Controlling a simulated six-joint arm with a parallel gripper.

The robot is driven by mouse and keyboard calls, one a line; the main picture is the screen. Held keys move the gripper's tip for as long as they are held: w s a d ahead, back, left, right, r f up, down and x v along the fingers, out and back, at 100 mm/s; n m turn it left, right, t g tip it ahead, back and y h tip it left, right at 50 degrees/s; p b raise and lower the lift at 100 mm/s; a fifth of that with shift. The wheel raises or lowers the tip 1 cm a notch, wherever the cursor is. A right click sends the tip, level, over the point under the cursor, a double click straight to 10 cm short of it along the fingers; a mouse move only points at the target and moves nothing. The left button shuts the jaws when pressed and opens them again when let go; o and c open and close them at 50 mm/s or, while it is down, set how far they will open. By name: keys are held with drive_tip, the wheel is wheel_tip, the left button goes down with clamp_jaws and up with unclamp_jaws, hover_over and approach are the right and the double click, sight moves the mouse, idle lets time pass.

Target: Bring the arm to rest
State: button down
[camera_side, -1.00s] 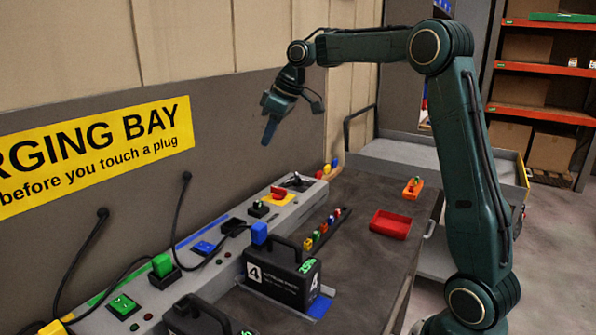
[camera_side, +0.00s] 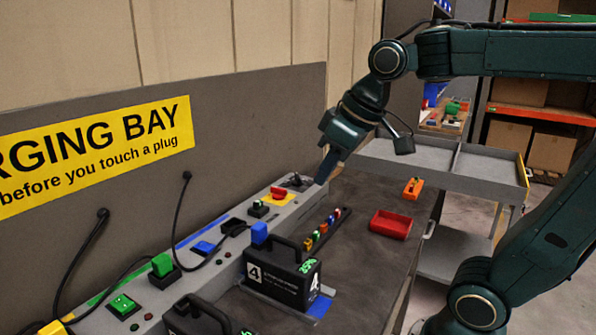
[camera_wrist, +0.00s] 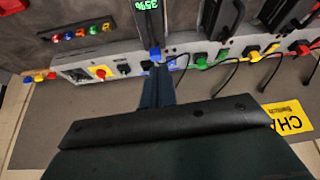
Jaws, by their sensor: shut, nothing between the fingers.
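My gripper (camera_side: 328,166) is shut and empty in the side view. Its fingers point down, above the far end of the grey charging ledge (camera_side: 225,262). In the wrist view my gripper (camera_wrist: 157,84) shows as a dark narrow shape, with the ledge and its plugs beyond the fingertips. I cannot tell from the pictures how far the fingertips are above the ledge.
A black battery case marked 4 (camera_side: 282,274) stands on the bench with a blue plug (camera_side: 259,233) beside it. A red tray (camera_side: 390,224) and an orange block (camera_side: 413,187) lie on the bench's right. A grey cart (camera_side: 470,174) stands behind. Cables hang from the wall panel.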

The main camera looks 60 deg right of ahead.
drive_tip(key=s+f+m, duration=0.1)
drive_tip(key=s+f, duration=0.4)
drive_tip(key=s, duration=0.4)
drive_tip(key=shift+s+a+f, duration=0.3)
drive_tip(key=shift+a, duration=0.05)
